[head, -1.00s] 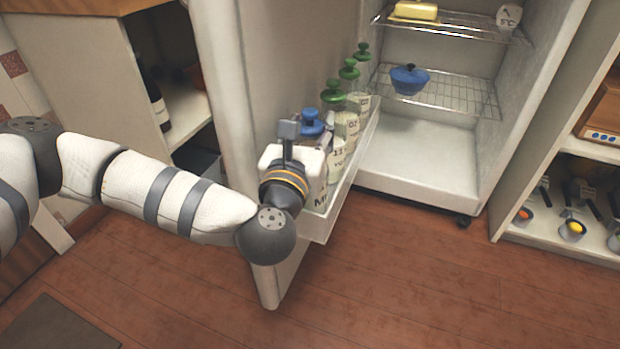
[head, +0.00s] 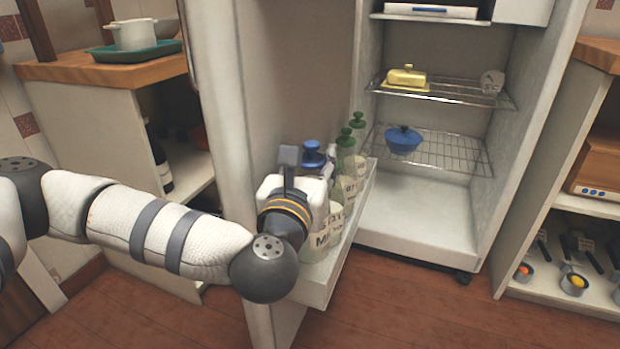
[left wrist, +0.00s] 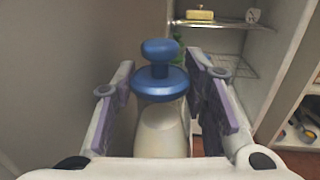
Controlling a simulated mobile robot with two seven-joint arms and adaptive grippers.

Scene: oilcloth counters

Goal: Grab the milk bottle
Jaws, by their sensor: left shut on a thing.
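The milk bottle has a blue stopper (head: 313,153) and a pale body with a large printed label (head: 322,240). It is upright at the near end of the fridge door shelf (head: 345,240), and its lower end is close to the shelf rim. I cannot tell the gap beneath it. My left gripper (head: 310,190) is shut on the milk bottle, and its own body hides the bottle's middle in the head view. In the left wrist view the blue stopper (left wrist: 160,80) and the pale bottle shoulder (left wrist: 162,130) sit between the two fingers. My right gripper is not in view.
Green-stoppered bottles (head: 357,120) stand behind on the door shelf. The open fridge holds a yellow butter dish (head: 407,77) and a blue pot (head: 403,140) on wire racks. A counter with a white pot (head: 135,34) is at left. Clear wooden floor (head: 420,310) lies in front.

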